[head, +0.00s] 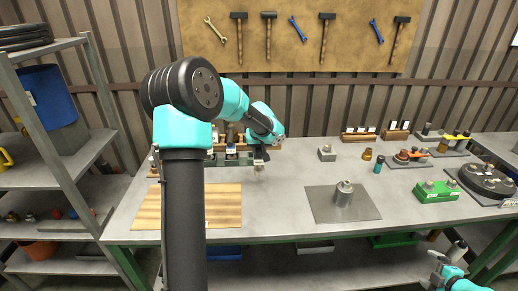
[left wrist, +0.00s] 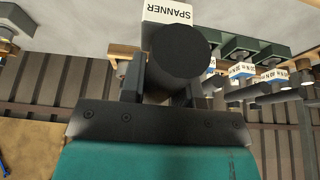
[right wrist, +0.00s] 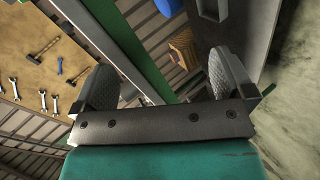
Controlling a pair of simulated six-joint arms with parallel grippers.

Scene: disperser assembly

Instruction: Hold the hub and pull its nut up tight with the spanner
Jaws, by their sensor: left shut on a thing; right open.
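A grey metal hub (head: 343,195) stands upright on a dark square mat (head: 320,207) at the middle right of the bench. Its nut is too small to make out clearly. My left gripper (head: 259,158) is at the back of the bench, left of the hub. In the left wrist view it is shut on a thick dark round handle (left wrist: 182,62), seen end-on, beside a white label (left wrist: 167,11) reading SPANNER. The handle's far end is hidden. My right gripper (head: 447,256) is open and empty, low at the right in front of the bench; its spread fingers show in the right wrist view (right wrist: 165,85).
A wooden board (head: 222,207) lies on the bench at left. A rack of labelled tools (left wrist: 265,80) stands by the left gripper. A green block (head: 436,191), a large dark disc (head: 487,181) and small parts fill the right side. The bench between board and mat is clear.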

